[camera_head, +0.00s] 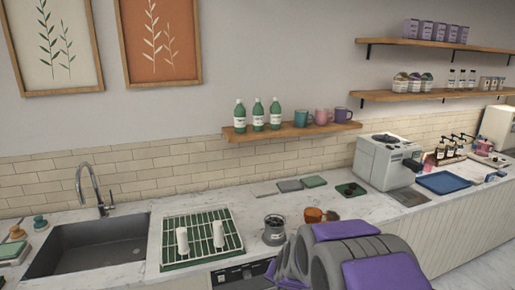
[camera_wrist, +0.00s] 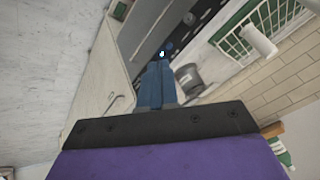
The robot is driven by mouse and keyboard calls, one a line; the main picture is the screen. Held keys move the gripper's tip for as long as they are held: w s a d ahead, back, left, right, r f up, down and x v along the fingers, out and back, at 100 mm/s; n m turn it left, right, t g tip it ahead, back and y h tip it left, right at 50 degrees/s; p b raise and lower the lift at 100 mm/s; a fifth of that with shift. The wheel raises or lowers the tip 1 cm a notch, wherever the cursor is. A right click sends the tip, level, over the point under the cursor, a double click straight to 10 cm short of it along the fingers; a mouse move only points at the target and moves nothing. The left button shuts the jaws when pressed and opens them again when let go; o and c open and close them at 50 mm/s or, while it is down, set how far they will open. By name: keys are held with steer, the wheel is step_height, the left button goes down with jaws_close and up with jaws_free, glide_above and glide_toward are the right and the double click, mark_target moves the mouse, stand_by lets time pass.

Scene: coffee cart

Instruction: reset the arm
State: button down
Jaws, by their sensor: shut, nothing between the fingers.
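My gripper (camera_wrist: 159,70) shows in the wrist view as blue fingers beyond a black plate and a purple body. The fingers are together with nothing between them. They point toward the counter area with a dark grey canister (camera_wrist: 188,78) just to their right in the picture; I cannot tell the distance. In the head view my purple and grey arm is bunched up at the bottom, right of centre, in front of the counter. The fingers cannot be made out there.
The counter (camera_head: 135,276) holds a sink (camera_head: 90,245), a green drying rack (camera_head: 238,253) with white cups, a dark canister (camera_head: 274,231), an orange-brown cup (camera_head: 313,214), a coffee machine (camera_head: 385,160) and a blue tray (camera_head: 443,182). A wall shelf (camera_head: 290,131) carries bottles and mugs.

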steer(key=s+d+r+n+g, duration=0.1)
steer(key=s+d+r+g, duration=0.1)
steer(key=s, duration=1.1)
steer(key=s+d+r+n+g, duration=0.2)
steer(key=s+r+g, duration=0.1)
steer(key=s, duration=1.1)
steer(key=s+d+r+n+g+h, duration=0.1)
steer(key=s+r, duration=0.4)
steer(key=s, duration=0.8)
steer(key=shift+s+d+n+g, duration=0.15)
steer(key=shift+d+n+g, duration=0.45)
steer(key=shift+d+g, duration=0.45)
